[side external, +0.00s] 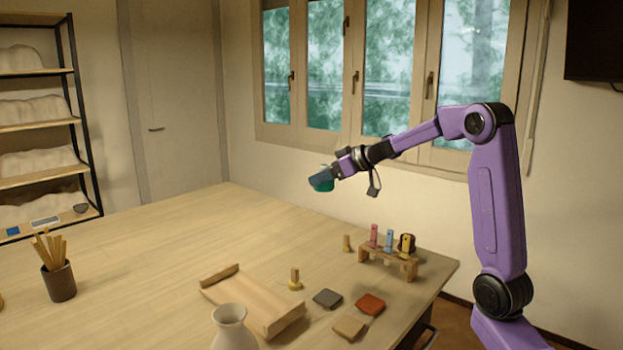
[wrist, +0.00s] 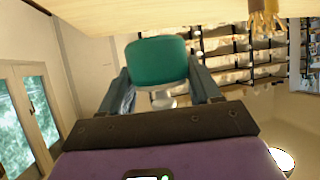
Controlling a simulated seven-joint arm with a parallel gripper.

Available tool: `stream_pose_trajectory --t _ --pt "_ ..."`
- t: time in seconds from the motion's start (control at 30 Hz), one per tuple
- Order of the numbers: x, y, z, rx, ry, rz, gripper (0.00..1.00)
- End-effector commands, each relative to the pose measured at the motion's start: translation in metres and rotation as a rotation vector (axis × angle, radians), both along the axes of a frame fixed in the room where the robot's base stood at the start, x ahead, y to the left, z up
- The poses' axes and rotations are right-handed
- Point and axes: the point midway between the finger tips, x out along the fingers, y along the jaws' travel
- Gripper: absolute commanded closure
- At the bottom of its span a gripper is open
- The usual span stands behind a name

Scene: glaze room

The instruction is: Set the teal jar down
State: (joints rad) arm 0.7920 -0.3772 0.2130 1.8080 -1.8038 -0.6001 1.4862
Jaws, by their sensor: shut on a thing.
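The teal jar (side external: 325,186) is in my gripper (side external: 322,178), held in the air above the far part of the wooden table (side external: 190,235) in the side view. My gripper is tilted downward, and its fingers partly hide the jar. In the wrist view the teal jar (wrist: 160,60) sits between the two fingers of my gripper (wrist: 160,75), which are shut on it from both sides.
A wooden rack (side external: 390,259) with small coloured pieces stands at the table's right. Nearer are a wooden tray (side external: 255,303), a small wooden-topped piece (side external: 295,280), flat tiles (side external: 328,298), and a pale vase (side external: 232,325). A brush cup (side external: 59,282) stands left. The table's far left is clear.

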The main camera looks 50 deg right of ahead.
Motion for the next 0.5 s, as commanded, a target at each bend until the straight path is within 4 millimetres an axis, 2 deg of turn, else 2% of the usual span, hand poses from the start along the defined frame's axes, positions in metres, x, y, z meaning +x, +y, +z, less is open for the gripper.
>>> stream_pose_trajectory --t 0.1,0.47,0.5 --pt "-0.005 -0.017 -0.002 0.000 0.004 0.027 0.79" --pt "-0.005 -0.013 -0.062 0.003 0.008 0.024 0.79" --pt "-0.005 -0.012 -0.073 0.007 0.010 0.024 0.79"
